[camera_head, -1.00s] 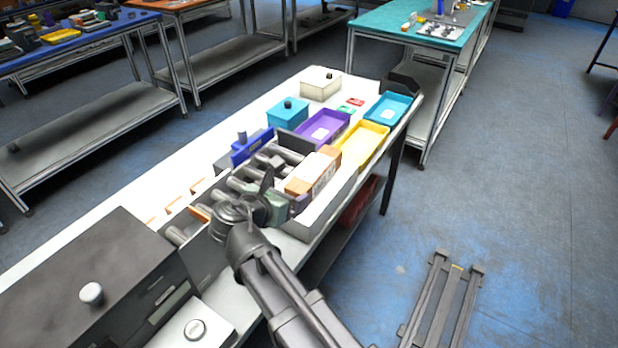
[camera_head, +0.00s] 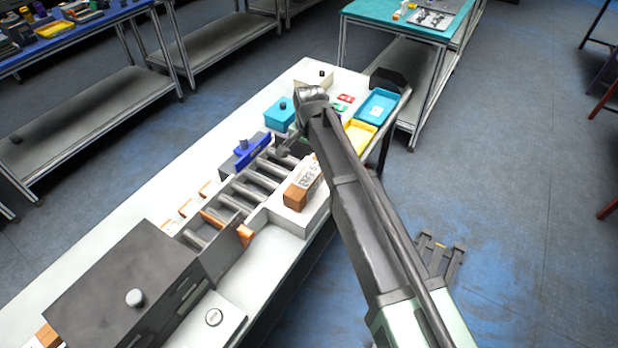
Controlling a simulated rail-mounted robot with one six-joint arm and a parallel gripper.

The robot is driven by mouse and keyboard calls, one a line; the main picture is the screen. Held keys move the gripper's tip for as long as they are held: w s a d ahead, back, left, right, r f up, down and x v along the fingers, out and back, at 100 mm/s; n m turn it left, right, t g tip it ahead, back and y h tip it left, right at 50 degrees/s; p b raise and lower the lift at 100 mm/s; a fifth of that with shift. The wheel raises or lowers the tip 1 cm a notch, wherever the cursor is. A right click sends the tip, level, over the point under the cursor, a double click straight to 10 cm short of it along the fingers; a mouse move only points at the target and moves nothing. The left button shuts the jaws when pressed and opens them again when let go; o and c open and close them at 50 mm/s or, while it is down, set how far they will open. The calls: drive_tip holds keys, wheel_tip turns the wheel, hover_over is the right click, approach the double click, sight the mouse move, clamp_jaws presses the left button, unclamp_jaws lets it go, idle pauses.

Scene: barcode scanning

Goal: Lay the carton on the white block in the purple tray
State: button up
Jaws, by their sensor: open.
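The brown-and-white carton (camera_head: 297,196) lies on the white block (camera_head: 292,219) at the table's front edge, right of the rollers. My arm passes close to its right end in the picture and hides part of that side. My gripper (camera_head: 288,150) is above the table beyond the carton, near the far end of the rollers. It is open and apart from the carton; its fingers are small and dark here. The purple tray is hidden behind my arm and wrist.
A yellow tray (camera_head: 360,136) and a teal tray (camera_head: 377,107) lie to the right. A teal box (camera_head: 280,113) and a blue part (camera_head: 252,150) stand along the back. Grey rollers (camera_head: 252,190) fill the middle, and a dark cabinet (camera_head: 130,280) stands at left.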

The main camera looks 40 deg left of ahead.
sight(309, 174)
wheel_tip(309, 174, down, 11)
drive_tip(key=b, duration=1.1)
drive_tip(key=shift+a+f, duration=0.1)
drive_tip(key=shift+f, duration=0.05)
drive_tip(key=shift+r, duration=0.25)
drive_tip(key=c, duration=1.4)
drive_tip(key=shift+r, duration=0.1)
